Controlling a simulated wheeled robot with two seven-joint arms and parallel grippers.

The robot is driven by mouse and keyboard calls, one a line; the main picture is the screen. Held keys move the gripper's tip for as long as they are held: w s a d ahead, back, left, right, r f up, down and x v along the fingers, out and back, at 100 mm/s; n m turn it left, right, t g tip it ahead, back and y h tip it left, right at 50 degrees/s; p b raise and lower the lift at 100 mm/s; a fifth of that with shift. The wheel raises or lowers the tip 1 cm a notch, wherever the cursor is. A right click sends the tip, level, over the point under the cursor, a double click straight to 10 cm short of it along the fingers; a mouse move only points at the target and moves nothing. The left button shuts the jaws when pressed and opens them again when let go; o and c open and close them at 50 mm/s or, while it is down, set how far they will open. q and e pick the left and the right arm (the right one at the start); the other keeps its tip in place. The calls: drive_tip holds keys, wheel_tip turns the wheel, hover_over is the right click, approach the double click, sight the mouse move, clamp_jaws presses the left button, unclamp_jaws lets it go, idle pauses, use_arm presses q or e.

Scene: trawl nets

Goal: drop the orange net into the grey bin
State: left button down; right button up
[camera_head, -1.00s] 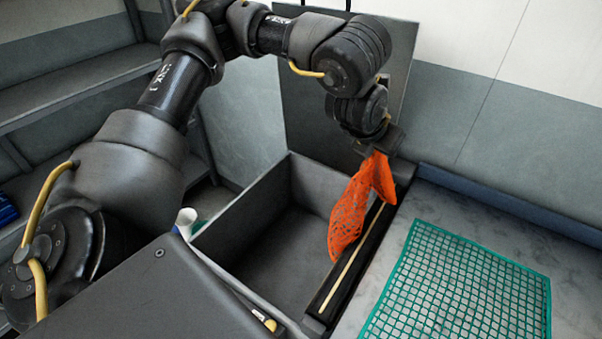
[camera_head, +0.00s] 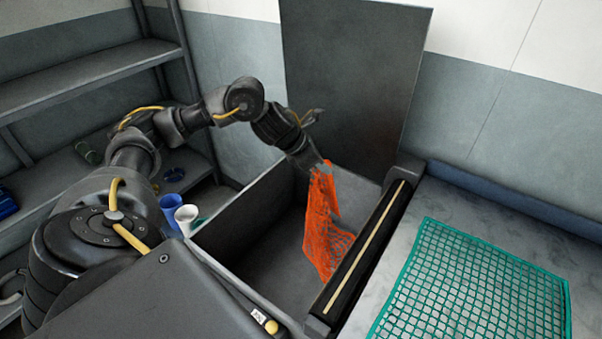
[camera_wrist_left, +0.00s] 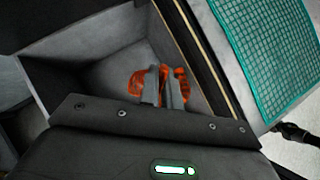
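The orange net (camera_head: 326,232) hangs from my left gripper (camera_head: 322,166) inside the opening of the grey bin (camera_head: 242,215). Its lower end hangs down into the bin; I cannot tell whether it touches the floor or the right wall. In the left wrist view the net (camera_wrist_left: 137,84) shows on both sides of the fingers (camera_wrist_left: 163,88), which are close together on it, above the bin (camera_wrist_left: 95,42). My right gripper is in neither view.
A green net (camera_head: 480,285) lies flat on the grey counter (camera_head: 400,240) right of the bin. A dark raised lid (camera_head: 355,80) stands behind the bin. A blue cup (camera_head: 172,208) and a white cup (camera_head: 187,217) stand left of it. Shelves (camera_head: 85,70) are at the far left.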

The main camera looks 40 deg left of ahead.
use_arm(q)
drive_tip(key=s+a+f+m+b, duration=0.1)
drive_tip(key=a+f+b, duration=0.4)
drive_tip(key=a+f, duration=0.2)
drive_tip(key=shift+s+a+f+g+h, duration=0.3)
drive_tip(key=shift+s+a+f, duration=0.1)
drive_tip(key=shift+a, duration=0.3)
drive_tip(key=c, duration=1.5)
unclamp_jaws()
drive_tip(key=shift+c, duration=0.2)
drive_tip(key=o, duration=1.3)
drive_tip(key=shift+c, duration=0.2)
wheel_tip(320, 180, up, 6)
drive_tip(key=s+a+g+y+p, duration=0.1)
drive_tip(key=g+y+p, duration=0.1)
drive_tip(key=p, duration=1.2)
drive_tip(key=shift+s+a+g+y, duration=0.15)
drive_tip(key=shift+s+g+y, duration=0.25)
drive_tip(key=shift+g, duration=0.4)
